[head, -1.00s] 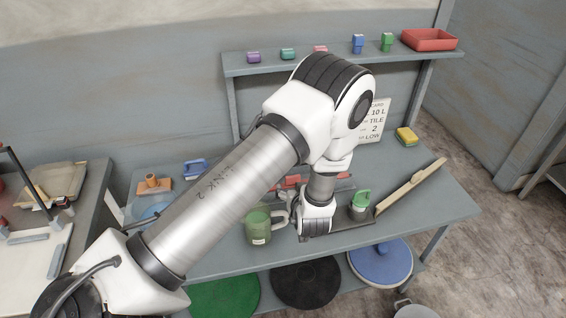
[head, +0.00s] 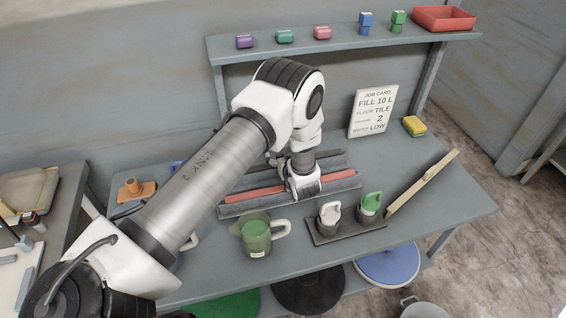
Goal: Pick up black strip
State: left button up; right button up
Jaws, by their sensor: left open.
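A long grey holder (head: 232,211) lies across the middle of the table with strips along it. A red strip (head: 252,194) shows on both sides of my gripper. Darker grey-black strips lie alongside it; the one behind shows at the right (head: 334,161), but I cannot tell for certain which is the black strip. My left gripper (head: 303,195) points down over the middle of the holder, and its fingers are open. The wrist hides part of the strips, and I see no strip held. My right gripper is out of view.
A green jug (head: 256,236) stands in front of the holder. A dark tray (head: 350,232) with a white-topped and a green-topped container is at front right. A wooden bar (head: 422,183), job card (head: 373,113) and yellow sponge (head: 414,126) are farther right. A shelf (head: 345,42) spans the back.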

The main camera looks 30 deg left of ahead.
pick_arm(q)
jog(key=shift+w+f, duration=0.1)
jog(key=shift+d+r, duration=0.2)
jog(key=c, duration=0.5)
jog(key=shift+s, duration=0.2)
grip_shut()
